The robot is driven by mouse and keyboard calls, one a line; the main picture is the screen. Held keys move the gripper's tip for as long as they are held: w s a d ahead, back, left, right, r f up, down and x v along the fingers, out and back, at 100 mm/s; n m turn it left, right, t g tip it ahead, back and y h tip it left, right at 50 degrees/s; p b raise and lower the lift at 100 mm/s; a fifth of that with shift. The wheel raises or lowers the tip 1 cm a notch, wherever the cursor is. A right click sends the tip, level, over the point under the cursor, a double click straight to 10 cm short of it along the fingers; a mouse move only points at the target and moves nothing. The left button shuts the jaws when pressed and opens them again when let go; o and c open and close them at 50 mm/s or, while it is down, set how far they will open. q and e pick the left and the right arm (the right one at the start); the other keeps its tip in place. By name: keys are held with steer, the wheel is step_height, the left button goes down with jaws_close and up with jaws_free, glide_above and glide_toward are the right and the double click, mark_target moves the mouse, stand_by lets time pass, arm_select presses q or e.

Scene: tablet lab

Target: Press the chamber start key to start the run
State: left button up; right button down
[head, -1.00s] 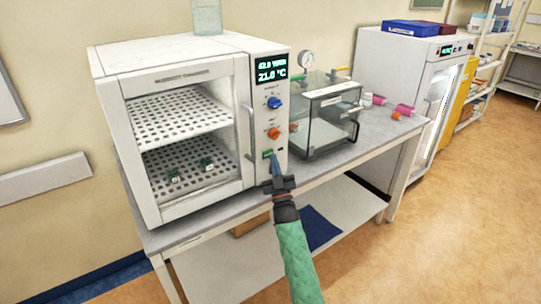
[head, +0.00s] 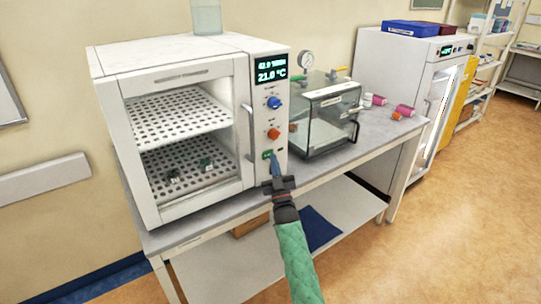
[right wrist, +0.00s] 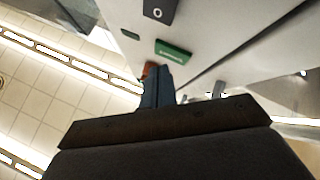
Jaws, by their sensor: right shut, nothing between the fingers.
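The chamber (head: 172,50) is a white cabinet on a bench, with a control panel on its right front. The green start key (head: 267,154) is low on this panel, below the orange knob (head: 273,134). It shows as a green block with small lettering in the right wrist view (right wrist: 173,51). My right gripper (head: 275,158) is shut and empty, with its blue-grey fingertips just beside the key. In the right wrist view the fingertips (right wrist: 157,74) lie close below the key; I cannot tell whether they touch the panel. My left gripper is not in view.
The lit display (head: 271,69) reads 21.0 °C on its lower line. A blue knob (head: 273,103) sits above the orange one. The door handle (head: 249,131) stands left of the panel. A clear vacuum box (head: 325,118) is to the right. A dark key (right wrist: 159,11) is near the green one.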

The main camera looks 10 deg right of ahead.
steer(key=shift+a+r, duration=0.25)
steer(key=shift+r, duration=0.15)
steer(key=s, duration=0.1)
steer(key=s+d, duration=0.1)
steer(key=s+f+p, duration=0.1)
steer(key=shift+s+d, duration=0.15)
steer(key=shift+d, duration=0.05)
steer(key=shift+d, duration=0.1)
stand_by(0.3)
